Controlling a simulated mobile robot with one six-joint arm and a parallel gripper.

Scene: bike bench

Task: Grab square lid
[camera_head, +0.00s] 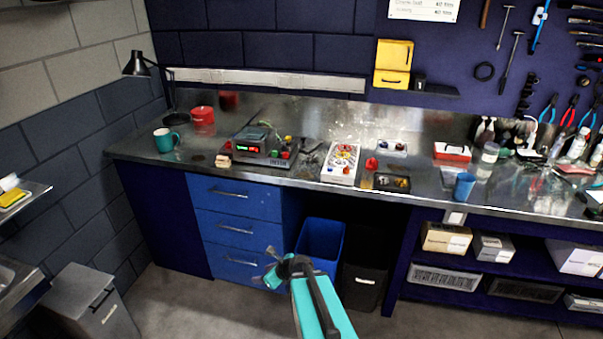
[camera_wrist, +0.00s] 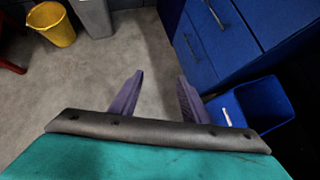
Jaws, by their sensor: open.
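My gripper (camera_head: 272,258) is in front of the blue drawers, below the bench top. In the wrist view, its two purple fingers (camera_wrist: 160,76) stand apart with only grey floor between them, so it is open and empty. I cannot pick out a square lid for certain in either view. Small box-like things lie on the metal bench top (camera_head: 225,178), well above and beyond my gripper: a dark open tray (camera_head: 391,183), a paler tray (camera_head: 390,148) and a red box (camera_head: 452,152).
A teal mug (camera_head: 165,140), a red tin (camera_head: 203,118), an electronic device (camera_head: 264,147) and a blue cup (camera_head: 464,186) stand on the bench. A blue bin (camera_head: 320,243) stands under it. A yellow bucket (camera_wrist: 52,23) is on the floor. Floor before the drawers is clear.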

